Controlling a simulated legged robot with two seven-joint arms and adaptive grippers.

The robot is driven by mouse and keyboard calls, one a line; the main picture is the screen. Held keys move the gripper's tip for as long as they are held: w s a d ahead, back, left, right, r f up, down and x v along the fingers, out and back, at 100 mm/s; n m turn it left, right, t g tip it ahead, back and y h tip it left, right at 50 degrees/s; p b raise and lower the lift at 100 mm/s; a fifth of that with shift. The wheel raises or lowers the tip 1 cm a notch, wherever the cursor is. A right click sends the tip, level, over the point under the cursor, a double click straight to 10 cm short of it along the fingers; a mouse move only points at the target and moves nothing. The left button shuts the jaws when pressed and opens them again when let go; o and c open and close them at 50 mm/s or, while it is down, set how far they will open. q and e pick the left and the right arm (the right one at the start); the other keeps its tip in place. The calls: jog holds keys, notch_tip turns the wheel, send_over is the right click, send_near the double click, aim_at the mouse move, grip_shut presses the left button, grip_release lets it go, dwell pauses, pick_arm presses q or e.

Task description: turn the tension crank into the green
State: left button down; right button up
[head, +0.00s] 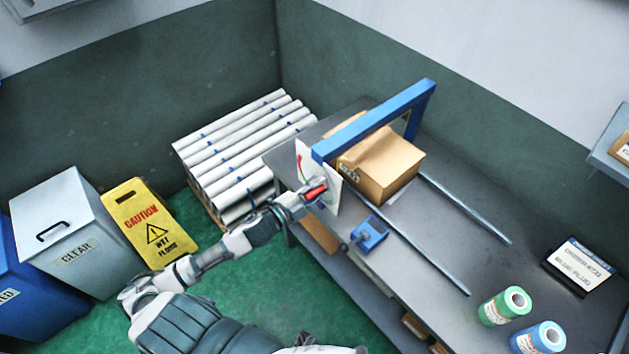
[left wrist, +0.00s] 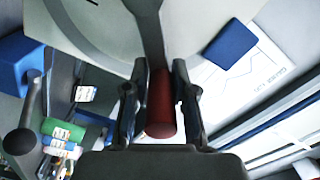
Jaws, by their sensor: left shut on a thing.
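The tension crank's red handle (head: 317,189) sticks out from a pale upright panel (head: 333,192) at the near left end of the blue frame (head: 375,122). My left gripper (head: 311,194) is shut on the handle. In the left wrist view the red handle (left wrist: 160,108) lies between both fingers of my left gripper (left wrist: 160,85), and the grey crank arm (left wrist: 149,25) runs up from it. A red mark shows on the panel's upper part in the head view. A curved line shows on the panel in the left wrist view. I cannot make out a pointer or its zone.
A cardboard box (head: 382,166) sits under the blue frame on the grey bench (head: 420,220). A small blue block (head: 369,235) is close to the crank. Green (head: 503,306) and blue (head: 538,338) rolls stand at the bench's right. White rolls (head: 240,150) are stacked behind my gripper.

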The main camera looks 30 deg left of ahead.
aim_at(332, 198)
pick_arm(q)
jog(key=m, duration=0.1)
jog(key=d+f+m, duration=0.1)
jog(key=m, duration=0.1)
jog(key=shift+s+f, duration=0.15)
jog(key=f+m, duration=0.1)
jog(key=m, duration=0.1)
jog(key=shift+s+d+f+m+b, duration=0.1)
jog(key=shift+d+f+m+b, duration=0.1)
jog(key=shift+f+m+b, duration=0.15)
notch_tip(332, 198, down, 2)
jog(key=m, duration=0.3)
jog(key=shift+d+f+b, duration=0.1)
jog(key=shift+f+b, duration=0.05)
jog(key=shift+b, duration=0.2)
jog(key=shift+f+m+b, duration=0.2)
jog(key=shift+f+m, duration=0.25)
jog(key=shift+m, duration=0.4)
jog(key=shift+f+m+b, duration=0.2)
jog(key=shift+f+m, duration=0.2)
jog(key=shift+m, duration=0.4)
jog(key=shift+a, duration=0.2)
jog(key=c, duration=1)
grip_release()
jog(key=shift+d, duration=0.2)
jog(key=shift+f, duration=0.1)
